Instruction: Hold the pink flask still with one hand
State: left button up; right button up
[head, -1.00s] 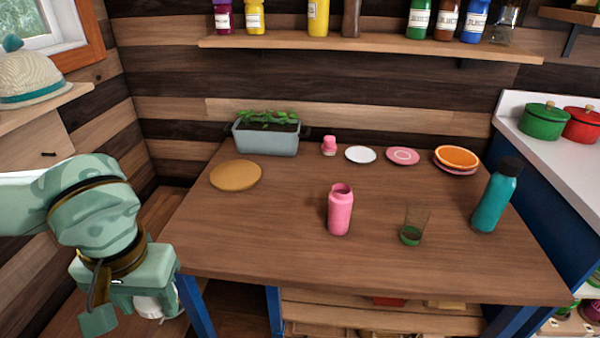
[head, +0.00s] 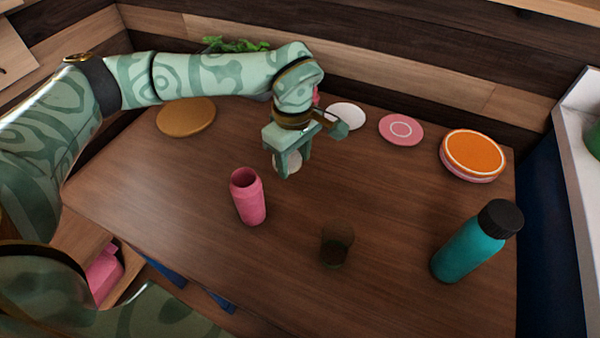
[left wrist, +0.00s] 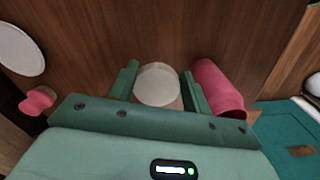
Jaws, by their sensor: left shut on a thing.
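The pink flask (head: 249,200) stands upright and open-topped on the wooden table; it also shows in the left wrist view (left wrist: 216,88). My left gripper (head: 287,168) is just behind and to the right of the flask, apart from it. In the left wrist view my left gripper (left wrist: 157,90) is shut on a pale round thing (left wrist: 157,80), with the flask outside the right finger. The pale thing's lower part is hard to make out. My right gripper is not in view.
A dark see-through glass (head: 336,246) stands right of the flask, and a teal bottle (head: 466,252) farther right. Behind are a wooden board (head: 186,117), a white plate (head: 346,116), a pink plate (head: 401,129) and an orange-topped stack (head: 473,153). A small pink thing (left wrist: 38,100) is near the white plate.

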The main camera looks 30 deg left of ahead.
aim_at(294, 194)
pick_arm(q)
notch_tip(294, 194, down, 10)
jog(key=b, duration=0.3)
jog(key=shift+s+r+b, duration=0.1)
jog(key=shift+b, duration=0.2)
jog(key=shift+a+r, duration=0.1)
jog(key=shift+r, duration=0.05)
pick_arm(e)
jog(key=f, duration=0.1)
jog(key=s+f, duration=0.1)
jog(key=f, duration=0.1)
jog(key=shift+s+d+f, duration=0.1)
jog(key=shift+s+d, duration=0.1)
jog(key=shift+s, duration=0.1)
pick_arm(q)
jog(key=o, duration=1.1)
notch_tip(294, 194, up, 12)
jog(key=p, duration=0.5)
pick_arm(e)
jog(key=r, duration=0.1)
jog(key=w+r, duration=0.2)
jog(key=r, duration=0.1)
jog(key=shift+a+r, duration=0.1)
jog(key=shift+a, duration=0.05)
